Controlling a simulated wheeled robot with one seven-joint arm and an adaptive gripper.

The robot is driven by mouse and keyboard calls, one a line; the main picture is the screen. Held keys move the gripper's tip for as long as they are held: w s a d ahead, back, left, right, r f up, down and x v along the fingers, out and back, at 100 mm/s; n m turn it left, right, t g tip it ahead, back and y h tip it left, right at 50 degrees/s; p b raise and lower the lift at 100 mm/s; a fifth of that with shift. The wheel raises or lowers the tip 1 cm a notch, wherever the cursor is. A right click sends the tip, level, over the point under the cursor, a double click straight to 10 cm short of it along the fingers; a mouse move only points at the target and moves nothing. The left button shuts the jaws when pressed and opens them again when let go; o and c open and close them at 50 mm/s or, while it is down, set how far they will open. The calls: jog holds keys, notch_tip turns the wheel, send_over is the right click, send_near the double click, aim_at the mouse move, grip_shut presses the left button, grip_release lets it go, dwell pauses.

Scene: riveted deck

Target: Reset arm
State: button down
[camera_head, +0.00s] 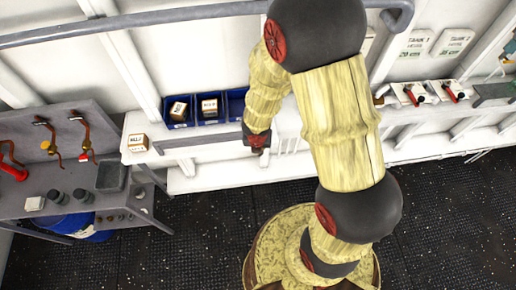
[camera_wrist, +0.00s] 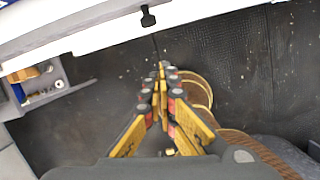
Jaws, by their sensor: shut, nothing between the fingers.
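My arm (camera_head: 335,105) rises from its round base in the middle of the head view, with the forearm bent over and down to the left. My gripper (camera_head: 257,150) hangs near the front edge of the white shelf, to the right of the blue bins. In the wrist view my gripper (camera_wrist: 162,72) points out over the dark floor. Its fingers are together and hold nothing. In the head view the fingertips are small and partly hidden by the wrist.
Blue bins (camera_head: 236,106) on the shelf hold small boxes (camera_head: 209,107). Another box (camera_head: 137,142) stands at the shelf's left end. A grey workbench (camera_head: 60,207) with red-handled tools is at left. The dark floor (camera_head: 450,220) is clear at right.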

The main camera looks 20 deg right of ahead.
jog(key=shift+r, duration=0.5)
jog(key=s+d+r+m+g+h+b, duration=0.1)
jog(key=s+d+r+m+b, duration=0.15)
jog(key=m, duration=0.55)
jog(key=s+d+r+m+g+h+b, duration=0.1)
jog(key=s+d+m, duration=0.25)
jog(key=m, duration=0.55)
jog(key=s+a+f+m+t+y+b, duration=0.1)
jog(key=s+a+m+t+y+b, duration=0.2)
jog(key=m+b, duration=1)
jog(key=s+a+t+b, duration=0.2)
jog(key=s+b, duration=0.3)
jog(key=b, duration=1.1)
jog(key=shift+a+f, duration=0.3)
jog(key=shift+a, duration=0.5)
